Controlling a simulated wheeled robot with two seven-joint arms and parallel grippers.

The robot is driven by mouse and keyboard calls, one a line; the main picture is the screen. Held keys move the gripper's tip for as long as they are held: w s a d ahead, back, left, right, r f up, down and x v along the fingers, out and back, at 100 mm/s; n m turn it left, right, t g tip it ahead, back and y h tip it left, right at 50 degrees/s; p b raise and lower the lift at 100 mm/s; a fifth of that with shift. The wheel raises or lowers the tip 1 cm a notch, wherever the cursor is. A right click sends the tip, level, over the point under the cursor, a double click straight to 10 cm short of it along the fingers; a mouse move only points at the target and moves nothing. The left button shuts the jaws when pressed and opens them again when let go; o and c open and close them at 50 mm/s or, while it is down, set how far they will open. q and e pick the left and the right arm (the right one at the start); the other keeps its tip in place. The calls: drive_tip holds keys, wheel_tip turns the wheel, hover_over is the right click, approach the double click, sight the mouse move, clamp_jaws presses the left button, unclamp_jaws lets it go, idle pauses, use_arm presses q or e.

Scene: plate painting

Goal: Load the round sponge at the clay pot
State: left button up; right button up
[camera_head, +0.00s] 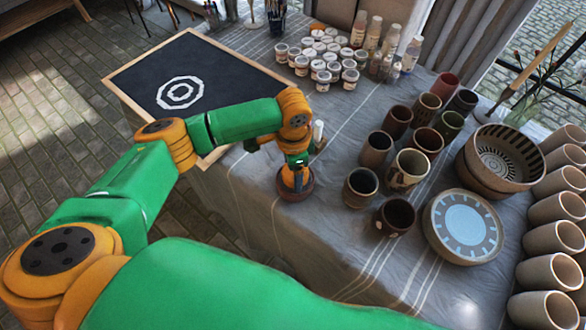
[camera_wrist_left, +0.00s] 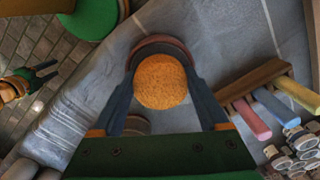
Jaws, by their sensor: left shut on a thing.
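The round orange sponge (camera_wrist_left: 160,82) sits between the two dark fingers of my left gripper (camera_wrist_left: 162,80) in the left wrist view, and the gripper is shut on it. In the head view this gripper (camera_head: 294,176) points down over a small reddish-brown clay pot (camera_head: 295,194) near the table's left edge. The pot's rim (camera_wrist_left: 163,42) shows behind the sponge in the wrist view. I cannot tell whether the sponge touches the pot. My right gripper (camera_wrist_left: 42,76) shows small at the wrist view's left edge, its fingers apart and empty.
Several brown cups stand to the right, with a blue-patterned plate (camera_head: 464,227) and a stack of bowls (camera_head: 500,160). Paint jars and a dark board (camera_head: 190,85) lie farther back. A wooden rack of coloured sticks (camera_wrist_left: 262,108) is beside the pot. Cloth is bare right of the pot.

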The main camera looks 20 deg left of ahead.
use_arm(q)
drive_tip(key=shift+f+p, duration=0.1)
drive_tip(key=shift+p, duration=0.3)
idle(1.2)
wheel_tip(320, 180, up, 7)
drive_tip(key=p, duration=0.9)
